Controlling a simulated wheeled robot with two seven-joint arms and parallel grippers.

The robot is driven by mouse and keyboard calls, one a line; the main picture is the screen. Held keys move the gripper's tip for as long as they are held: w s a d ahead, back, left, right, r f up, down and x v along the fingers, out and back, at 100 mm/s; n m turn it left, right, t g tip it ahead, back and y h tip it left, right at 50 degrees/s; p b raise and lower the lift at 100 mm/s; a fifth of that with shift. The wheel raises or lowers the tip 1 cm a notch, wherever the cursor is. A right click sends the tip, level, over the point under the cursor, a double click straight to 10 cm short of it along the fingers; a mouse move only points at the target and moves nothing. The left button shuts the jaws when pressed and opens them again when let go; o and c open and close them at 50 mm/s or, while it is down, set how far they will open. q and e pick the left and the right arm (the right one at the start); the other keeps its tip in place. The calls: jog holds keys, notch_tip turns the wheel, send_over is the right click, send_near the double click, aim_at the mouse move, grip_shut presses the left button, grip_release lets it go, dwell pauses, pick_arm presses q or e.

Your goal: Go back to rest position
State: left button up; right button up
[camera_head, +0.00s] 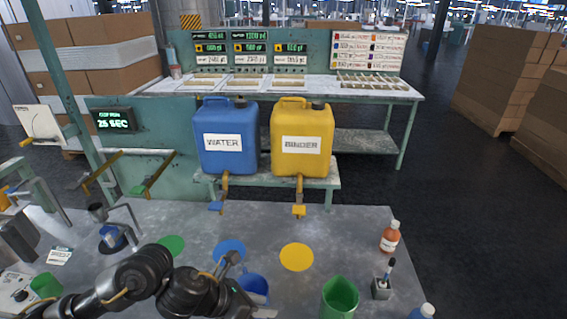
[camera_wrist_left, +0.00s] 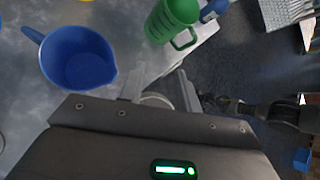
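My left arm reaches in from the lower left of the head view, and its gripper (camera_head: 230,264) is beside the blue pitcher (camera_head: 253,284), partly hidden by the wrist. In the left wrist view my left gripper (camera_wrist_left: 161,84) has its fingers apart, with no pitcher between them. The blue pitcher (camera_wrist_left: 78,57) stands apart from them at upper left. A green pitcher (camera_head: 340,297) stands near the table's front edge; it also shows at the top of the wrist view (camera_wrist_left: 172,20). My right gripper cannot be made out.
The grey table (camera_head: 340,232) has green (camera_head: 172,246), blue (camera_head: 229,250) and yellow (camera_head: 297,257) discs. Blue WATER (camera_head: 231,165) and yellow (camera_head: 302,160) jugs stand behind. The table's middle back is clear.

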pick_arm(q)
jog(key=s+a+f+m+y, duration=0.5)
jog(key=s+a+m, duration=0.45)
jog(key=m, duration=0.55)
jog(key=s+a+f+m+y, duration=0.5)
jog(key=s+a+m, duration=0.4)
jog(key=m, duration=0.5)
notch_tip(320, 180, down, 32)
jog(key=g+h+b, duration=0.1)
jog(key=b, duration=0.3)
jog(key=s+a+f+b, duration=0.1)
jog(key=s+a+f, duration=0.1)
jog(key=s+f, duration=0.6)
jog(key=s+a+f+g+b, duration=0.1)
jog(key=s+f, duration=0.7)
jog(key=f, duration=0.1)
jog(key=shift+s+a+f, duration=0.25)
jog(key=shift+a, duration=0.15)
